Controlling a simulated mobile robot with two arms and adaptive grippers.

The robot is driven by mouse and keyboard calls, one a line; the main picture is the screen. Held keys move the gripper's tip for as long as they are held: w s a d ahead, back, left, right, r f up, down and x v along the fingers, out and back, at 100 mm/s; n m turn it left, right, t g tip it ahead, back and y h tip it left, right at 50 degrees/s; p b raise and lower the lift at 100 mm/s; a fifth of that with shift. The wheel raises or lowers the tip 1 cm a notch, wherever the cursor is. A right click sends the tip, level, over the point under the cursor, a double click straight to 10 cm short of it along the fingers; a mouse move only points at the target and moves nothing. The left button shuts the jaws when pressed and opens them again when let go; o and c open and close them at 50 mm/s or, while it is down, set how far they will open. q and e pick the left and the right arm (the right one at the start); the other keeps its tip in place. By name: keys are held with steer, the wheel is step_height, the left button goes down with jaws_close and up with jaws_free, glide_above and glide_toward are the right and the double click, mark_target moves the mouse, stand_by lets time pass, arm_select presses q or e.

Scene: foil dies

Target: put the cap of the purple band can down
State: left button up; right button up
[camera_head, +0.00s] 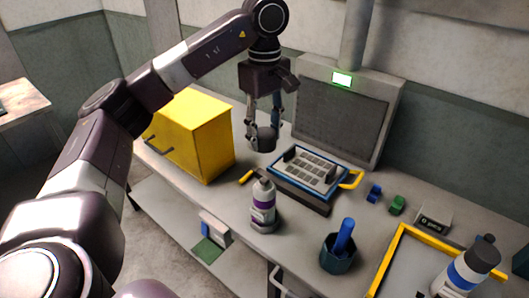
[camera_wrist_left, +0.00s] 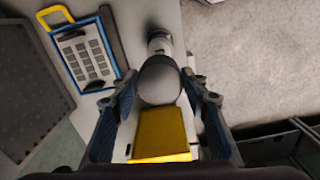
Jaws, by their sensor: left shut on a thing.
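My left gripper (camera_head: 262,138) is shut on a dark round cap (camera_head: 265,141) and holds it above the bench, between the yellow cabinet and the grey panel. In the left wrist view the cap (camera_wrist_left: 159,80) sits between the fingertips of my left gripper (camera_wrist_left: 160,98). The purple band can (camera_head: 263,210) stands upright on the bench, uncapped, with its pale top showing. In the left wrist view the can (camera_wrist_left: 159,41) lies beyond the cap, which partly hides it. My right gripper is not in view.
A yellow cabinet (camera_head: 191,134) stands left of the gripper. A blue-framed plate (camera_head: 308,170) with a yellow handle lies behind the can. A cup (camera_head: 338,253) with a blue tool and a blue band can (camera_head: 466,272) stand to the right. Some bench around the purple can is bare.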

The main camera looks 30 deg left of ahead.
arm_select(q)
step_height(320, 180, up, 6)
steer(key=shift+r+p, duration=0.15)
steer(key=shift+p, duration=0.35)
steer(key=b, duration=0.4)
glide_above(293, 245)
step_height(293, 245, down, 16)
step_height(293, 245, down, 16)
steer(key=p, duration=0.2)
steer(key=shift+p, duration=0.3)
step_height(293, 245, down, 4)
steer(key=shift+d+r+p, duration=0.1)
steer(key=shift+p, duration=0.4)
steer(key=shift+f, duration=0.35)
steer(key=o, duration=0.8)
steer(key=shift+c, duration=0.2)
